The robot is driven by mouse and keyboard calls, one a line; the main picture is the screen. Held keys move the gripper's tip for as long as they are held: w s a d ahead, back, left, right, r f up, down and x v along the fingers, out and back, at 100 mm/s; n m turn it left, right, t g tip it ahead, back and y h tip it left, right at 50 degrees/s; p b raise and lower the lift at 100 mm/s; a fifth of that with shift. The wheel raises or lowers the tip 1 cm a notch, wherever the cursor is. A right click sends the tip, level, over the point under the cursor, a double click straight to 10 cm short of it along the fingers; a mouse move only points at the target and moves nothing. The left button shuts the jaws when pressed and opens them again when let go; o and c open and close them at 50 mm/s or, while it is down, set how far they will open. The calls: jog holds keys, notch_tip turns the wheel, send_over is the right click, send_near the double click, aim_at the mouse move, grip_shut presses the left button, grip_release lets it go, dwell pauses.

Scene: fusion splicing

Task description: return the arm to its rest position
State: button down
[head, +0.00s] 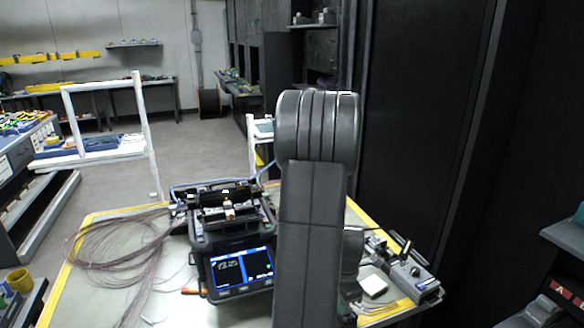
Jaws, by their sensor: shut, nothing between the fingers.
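My arm's dark grey links stand upright in the middle of the head view, with a rounded joint at the top. They block part of the worktable behind them. Another dark part of my arm shows low, just right of the upright link. My gripper's fingers are not visible in this view. The fusion splicer (235,240), a black box with a lit blue screen, stands on the table left of my arm. Its top shows an orange-and-white part near the middle.
The yellow-edged worktable (180,310) holds a loose bundle of thin fibres (115,245) at left. A grey tool (408,272) and a small white block (373,285) lie right of my arm. A dark cabinet wall (420,120) rises close behind at right. Open floor lies at back left.

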notch_tip(320, 180, up, 9)
jog(key=p, duration=0.6)
jog(key=shift+a+r, duration=0.2)
